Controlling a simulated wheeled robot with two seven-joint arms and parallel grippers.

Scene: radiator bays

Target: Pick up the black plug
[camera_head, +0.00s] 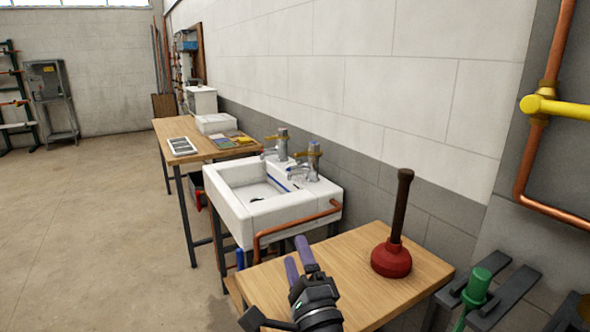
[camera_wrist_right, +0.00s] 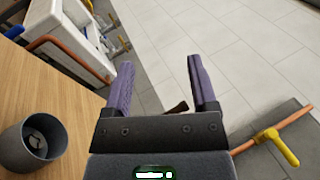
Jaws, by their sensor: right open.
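A small dark spot (camera_head: 257,199) lies on the floor of the white sink (camera_head: 262,216) in the head view. It may be the black plug or the drain hole; I cannot tell which. My right gripper (camera_head: 297,255) is over the near wooden table, in front of the sink and apart from it. In the right wrist view its purple-grey fingers (camera_wrist_right: 161,72) are spread with nothing held between them. The sink's edge (camera_wrist_right: 85,48) shows at upper left there. My left gripper is not in view.
A plunger (camera_head: 391,258) with a red cup stands on the near table (camera_head: 365,298). A dark grey cup (camera_wrist_right: 60,135) shows in the wrist view. A copper pipe (camera_head: 290,225) runs along the sink's near side. Taps (camera_head: 283,145) stand at its back. A wall is on the right.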

